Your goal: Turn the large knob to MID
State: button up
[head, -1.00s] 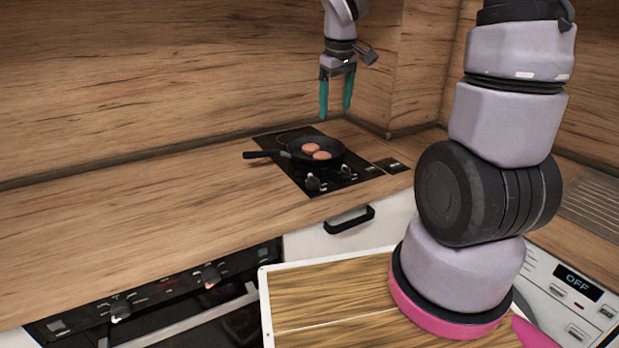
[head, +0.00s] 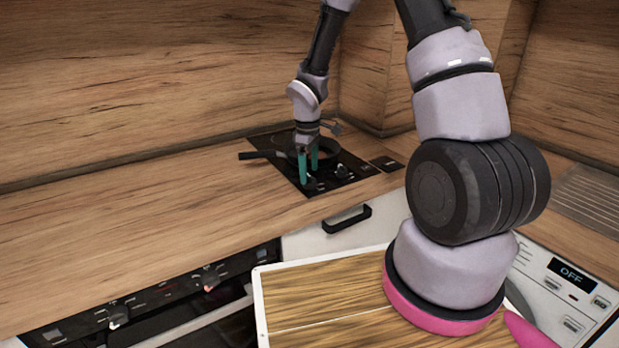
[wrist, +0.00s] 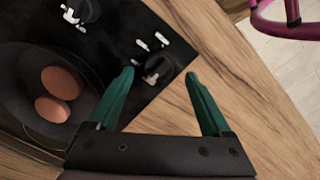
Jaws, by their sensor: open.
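My gripper (head: 309,172) points down over the front of the black hob (wrist: 115,52), its green fingers open. A dark round knob (wrist: 168,68), the left of two on the hob, lies in the gap between the fingertips in the wrist view. Both fingers look apart from it; how far down they reach is hard to tell. In the head view this knob (head: 311,184) shows beside the fingertips and looks slightly larger than the second knob (head: 342,171). The second knob is at the wrist view's top edge (wrist: 88,10). White marks surround the knobs; no MID label is readable.
A black pan (wrist: 22,88) with two brown round patties (wrist: 58,92) stands on the hob, close to the gripper; its handle (head: 262,154) points left. The wooden worktop (head: 130,215) is clear to the left. A drawer handle (head: 346,219) and oven knobs (head: 118,316) are below.

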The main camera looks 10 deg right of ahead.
aim_at(310, 177)
jog(key=shift+w+d+f, duration=0.1)
jog(key=shift+f, duration=1.45)
grip_shut()
